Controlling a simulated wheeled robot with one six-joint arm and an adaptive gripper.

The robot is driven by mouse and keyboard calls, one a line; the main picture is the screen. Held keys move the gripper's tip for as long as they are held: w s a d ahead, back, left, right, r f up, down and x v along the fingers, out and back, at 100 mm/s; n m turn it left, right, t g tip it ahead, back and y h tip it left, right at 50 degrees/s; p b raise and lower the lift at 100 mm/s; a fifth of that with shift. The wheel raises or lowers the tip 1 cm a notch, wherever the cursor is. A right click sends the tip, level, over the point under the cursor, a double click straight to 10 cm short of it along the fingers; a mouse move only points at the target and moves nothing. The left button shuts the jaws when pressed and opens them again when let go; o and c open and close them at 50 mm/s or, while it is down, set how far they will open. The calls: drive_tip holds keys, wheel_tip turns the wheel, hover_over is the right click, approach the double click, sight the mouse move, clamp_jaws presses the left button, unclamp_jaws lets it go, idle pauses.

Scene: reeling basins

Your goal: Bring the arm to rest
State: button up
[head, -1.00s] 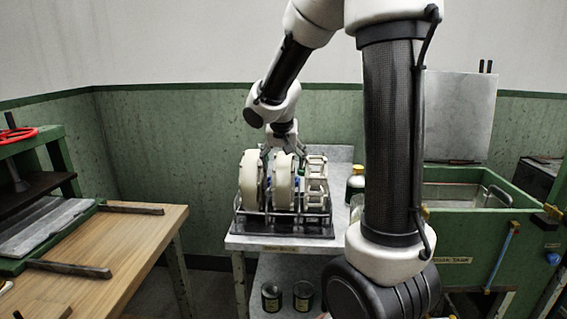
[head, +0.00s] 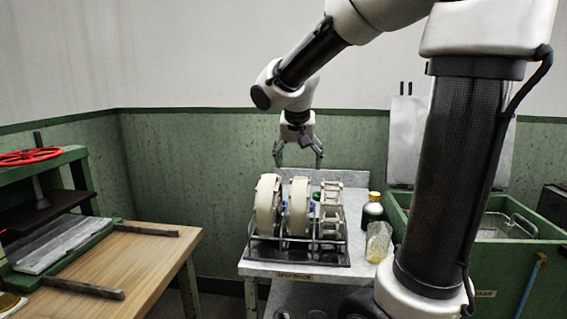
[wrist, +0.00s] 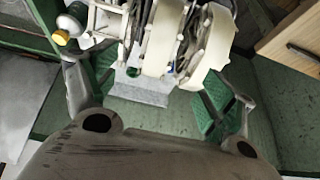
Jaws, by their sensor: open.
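My gripper (head: 298,161) hangs fingers down above the rack of reels in the head view, its fingers spread with nothing between them. In the wrist view the fingers (wrist: 155,105) stand wide apart, with green pads on their inner faces. Below it, a dark rack (head: 300,252) holds two cream reels, the left reel (head: 267,207) and the middle reel (head: 299,207), and a cream open-frame reel (head: 330,210) on the right. The reels also show at the top of the wrist view (wrist: 206,38). A clear gap separates the fingertips from the reels.
The rack stands on a grey table (head: 258,268). A dark bottle (head: 372,213) and a glass jar (head: 378,242) stand right of it. A green basin (head: 520,262) is at right. A wooden bench (head: 150,255) with a green press (head: 75,165) is at left.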

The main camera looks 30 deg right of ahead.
drive_tip(key=s+a+f+n+y, duration=0.1)
drive_tip(key=s+f+n, duration=0.1)
drive_tip(key=s, duration=0.9)
drive_tip(key=s+a+f+n+y, duration=0.1)
drive_tip(key=s+n, duration=0.3)
drive_tip(key=s, duration=0.8)
drive_tip(key=shift+f+n+y, duration=0.35)
drive_tip(key=shift+n+y, duration=0.05)
drive_tip(key=shift+y, duration=0.1)
